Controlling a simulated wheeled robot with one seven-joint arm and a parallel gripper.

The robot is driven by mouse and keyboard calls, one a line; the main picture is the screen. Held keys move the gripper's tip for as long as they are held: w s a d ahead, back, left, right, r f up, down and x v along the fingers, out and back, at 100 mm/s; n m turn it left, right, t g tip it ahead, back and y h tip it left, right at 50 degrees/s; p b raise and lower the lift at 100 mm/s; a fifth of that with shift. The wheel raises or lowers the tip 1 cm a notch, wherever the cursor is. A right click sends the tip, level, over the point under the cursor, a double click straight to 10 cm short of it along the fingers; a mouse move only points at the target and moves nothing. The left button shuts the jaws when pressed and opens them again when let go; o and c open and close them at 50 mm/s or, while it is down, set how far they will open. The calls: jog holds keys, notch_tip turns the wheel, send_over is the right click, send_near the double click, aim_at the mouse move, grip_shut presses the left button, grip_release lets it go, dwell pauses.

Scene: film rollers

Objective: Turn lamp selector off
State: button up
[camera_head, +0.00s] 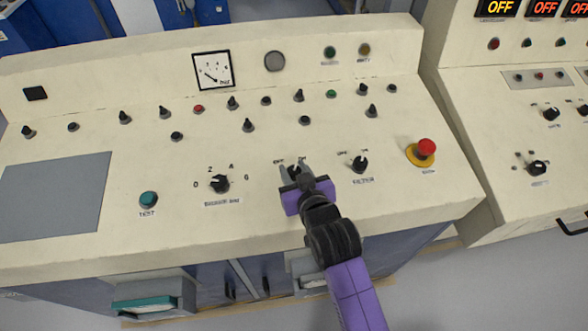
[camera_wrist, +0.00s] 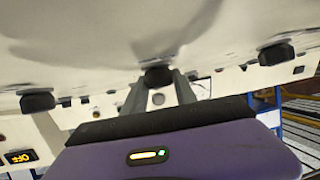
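The lamp selector, a small black rotary knob (camera_head: 295,170), is on the sloped cream panel, left of the FILTER knob. The knob's pointer direction is hidden.
The FILTER knob (camera_head: 359,163) is close on the right, then a red emergency button (camera_head: 426,148) on a yellow base. A numbered selector (camera_head: 219,184) and green TEST button (camera_head: 148,200) are to the left. Several small knobs line the panel's upper part.

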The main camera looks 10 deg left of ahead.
grip_shut()
jog(key=shift+n+g+y+b, duration=0.3)
jog(key=shift+n, duration=0.2)
jog(key=shift+f+n+g+y+b, duration=0.1)
jog(key=shift+n+g+y+b, duration=0.2)
jog(key=shift+n+y+b, duration=0.15)
jog(key=n+g+y+b, duration=0.1)
jog(key=b, duration=0.1)
jog(key=n+g+y+b, duration=0.1)
jog(key=n+y+b, duration=0.1)
jog(key=n+b, duration=0.1)
jog(key=shift+w+f+g+b, duration=0.1)
jog(key=shift+f+g+b, duration=0.2)
jog(key=shift+g, duration=0.1)
jog(key=n+g+y+b, duration=0.2)
jog(key=n+g+b, duration=0.1)
jog(key=b, duration=0.1)
jog(key=shift+r+n+g, duration=0.15)
jog(key=shift+n+g, duration=0.15)
jog(key=shift+n, duration=0.05)
jog(key=n+g+b, duration=0.2)
jog(key=b, duration=0.1)
jog(key=shift+r+n+g+y, duration=0.15)
jog(key=shift+n+g+y, duration=0.1)
jog(key=shift+n+g, duration=0.15)
jog(key=o, duration=1.1)
grip_release()
jog(key=shift+r, duration=0.1)
